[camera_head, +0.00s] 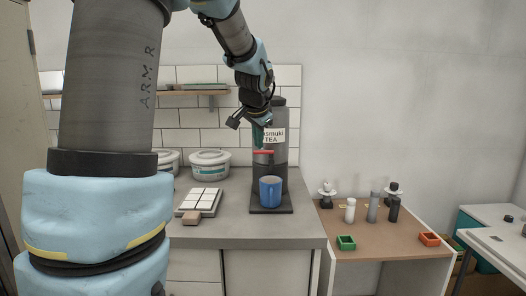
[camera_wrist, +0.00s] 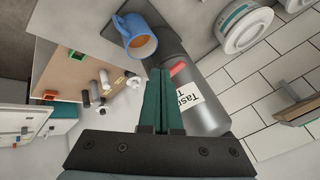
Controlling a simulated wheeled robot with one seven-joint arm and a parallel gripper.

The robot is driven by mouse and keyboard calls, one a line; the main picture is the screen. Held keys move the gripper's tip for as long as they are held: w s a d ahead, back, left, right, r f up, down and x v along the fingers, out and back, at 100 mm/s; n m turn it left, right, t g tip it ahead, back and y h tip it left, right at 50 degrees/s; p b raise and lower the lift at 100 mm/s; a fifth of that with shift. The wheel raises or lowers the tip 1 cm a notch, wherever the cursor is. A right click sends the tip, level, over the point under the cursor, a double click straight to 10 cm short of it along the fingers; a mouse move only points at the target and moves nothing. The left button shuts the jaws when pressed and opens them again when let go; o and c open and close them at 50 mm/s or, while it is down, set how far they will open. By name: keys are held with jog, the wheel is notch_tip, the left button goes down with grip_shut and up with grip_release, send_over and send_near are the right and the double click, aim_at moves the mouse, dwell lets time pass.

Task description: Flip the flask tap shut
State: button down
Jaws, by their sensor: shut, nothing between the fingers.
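The tall grey flask (camera_head: 280,120) with a "Tasmuki TEA" label stands on a dark base on the grey counter. Its red tap lever (camera_head: 263,152) sticks out at the front; the lever also shows in the wrist view (camera_wrist: 178,69). A blue mug (camera_head: 270,191) stands upright below the tap, with brown liquid inside visible in the wrist view (camera_wrist: 141,43). My gripper (camera_head: 258,143) is at the flask's front, just above the lever. Its green fingers (camera_wrist: 161,72) are shut and empty, with the tips beside the lever. I cannot tell whether they touch it.
White lidded tubs (camera_head: 209,165) and a tray of white tiles (camera_head: 200,201) with a brown block (camera_head: 191,217) are left of the flask. A lower wooden table (camera_head: 385,235) at right holds bottles, a green box (camera_head: 346,243) and an orange box (camera_head: 428,239).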

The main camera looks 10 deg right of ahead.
jog(key=shift+s+a+r, duration=0.25)
jog(key=shift+s+r, duration=0.05)
jog(key=shift+r, duration=0.25)
jog(key=shift+s+a+r, duration=0.3)
jog(key=shift+r, duration=0.25)
jog(key=shift+s+a+r, duration=0.25)
jog(key=shift+s+r, duration=0.05)
jog(key=shift+r, duration=0.25)
